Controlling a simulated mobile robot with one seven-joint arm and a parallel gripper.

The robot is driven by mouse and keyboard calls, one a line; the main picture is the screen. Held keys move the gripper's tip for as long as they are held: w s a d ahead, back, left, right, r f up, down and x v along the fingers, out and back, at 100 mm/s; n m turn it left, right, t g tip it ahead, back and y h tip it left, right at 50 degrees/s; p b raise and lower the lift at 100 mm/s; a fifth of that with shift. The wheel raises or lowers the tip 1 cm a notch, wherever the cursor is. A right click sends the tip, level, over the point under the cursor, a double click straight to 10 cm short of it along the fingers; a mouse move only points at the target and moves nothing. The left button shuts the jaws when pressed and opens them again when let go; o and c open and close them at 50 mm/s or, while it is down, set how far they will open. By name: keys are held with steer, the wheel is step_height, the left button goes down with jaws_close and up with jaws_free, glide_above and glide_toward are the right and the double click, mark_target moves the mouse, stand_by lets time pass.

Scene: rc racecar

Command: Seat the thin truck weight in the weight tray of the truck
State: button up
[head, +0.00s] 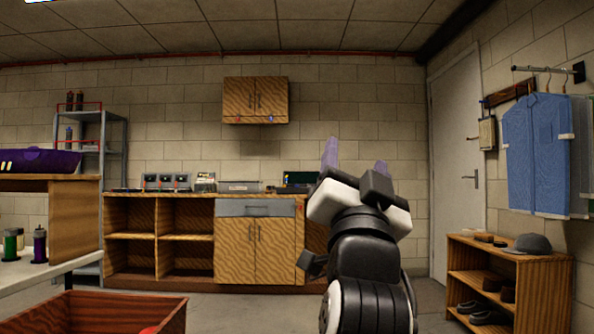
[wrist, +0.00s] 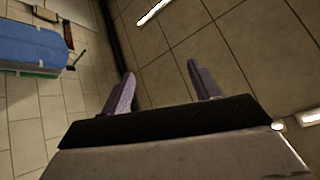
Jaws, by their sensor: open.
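My gripper (head: 355,156) is raised in the middle right of the head view, pointing up, with its two pale purple fingers apart and nothing between them. In the wrist view the open fingers (wrist: 161,72) point toward the ceiling and wall. I cannot make out the thin truck weight or the weight tray in either view. My gripper is far from the purple body.
A wooden cabinet with a worktop (head: 255,207) stands along the back wall, with small items on top. A red-brown open box (head: 95,312) is at the front left, beside a white table (head: 50,270). A shoe shelf (head: 530,262) stands at the right, near a door (head: 458,150).

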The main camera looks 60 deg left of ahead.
steer(key=s+a+n+g+y, duration=0.2)
steer(key=s+n+g+y, duration=0.1)
steer(key=s+n+g, duration=0.8)
steer(key=s+a+f+n+g+y, duration=0.1)
steer(key=s+n+g+y, duration=0.2)
steer(key=s+n+g, duration=0.8)
steer(key=s+g, duration=0.3)
steer(key=s, duration=0.8)
steer(key=shift+a, duration=0.4)
steer(key=shift+w+r, duration=0.15)
